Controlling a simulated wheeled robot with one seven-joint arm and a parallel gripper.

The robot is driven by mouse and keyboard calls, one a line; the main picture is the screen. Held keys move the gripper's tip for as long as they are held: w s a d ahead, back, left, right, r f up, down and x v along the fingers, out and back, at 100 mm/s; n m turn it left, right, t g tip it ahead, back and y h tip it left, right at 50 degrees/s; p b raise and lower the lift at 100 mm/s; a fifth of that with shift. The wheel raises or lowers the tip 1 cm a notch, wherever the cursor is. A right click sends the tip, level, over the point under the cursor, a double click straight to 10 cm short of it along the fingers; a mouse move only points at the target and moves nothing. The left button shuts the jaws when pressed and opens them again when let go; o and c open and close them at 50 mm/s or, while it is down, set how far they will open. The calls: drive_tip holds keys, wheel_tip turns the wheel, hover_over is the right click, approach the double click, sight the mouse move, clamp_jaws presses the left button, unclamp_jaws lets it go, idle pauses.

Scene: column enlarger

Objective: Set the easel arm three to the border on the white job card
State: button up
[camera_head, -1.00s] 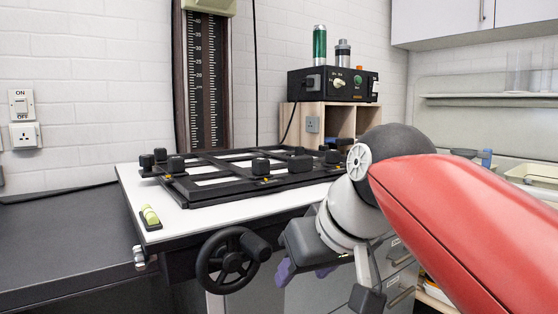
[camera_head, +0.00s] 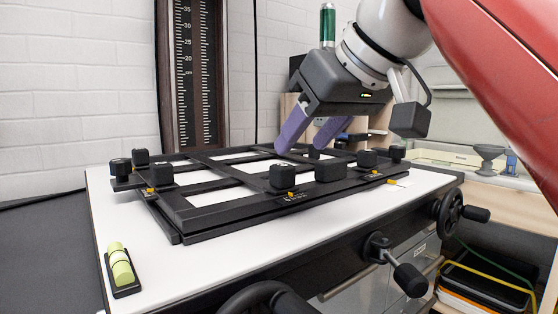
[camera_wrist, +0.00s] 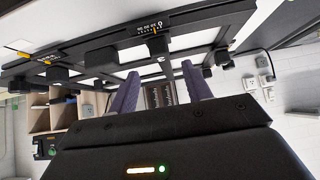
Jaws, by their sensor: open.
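The black easel (camera_head: 235,217) lies on the white baseboard, with crossing bars, several black knobs and small yellow pointers at its scales. It also shows in the wrist view (camera_wrist: 207,24), where one scale with a yellow pointer (camera_wrist: 154,29) faces me. I cannot tell which bar is arm three. My gripper (camera_head: 298,149) is open and empty, its purple fingers pointing down over the far part of the easel; in the wrist view the fingers (camera_wrist: 160,70) stand apart. Whether the fingertips touch a bar is unclear. I cannot make out the white job card.
A yellow-green level vial (camera_head: 121,267) sits at the baseboard's (camera_head: 150,262) near left corner. Handwheels and a crank (camera_head: 400,272) jut from the front edge. The scaled column (camera_head: 190,75) and a green cylinder (camera_head: 327,25) stand behind.

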sight(283, 165)
drive_tip(key=b+x, duration=0.2)
drive_tip(key=x, duration=0.5)
drive_tip(key=shift+w+a, duration=0.2)
drive_tip(key=shift+w, duration=0.05)
drive_tip(key=shift+d, duration=0.1)
clamp_jaws()
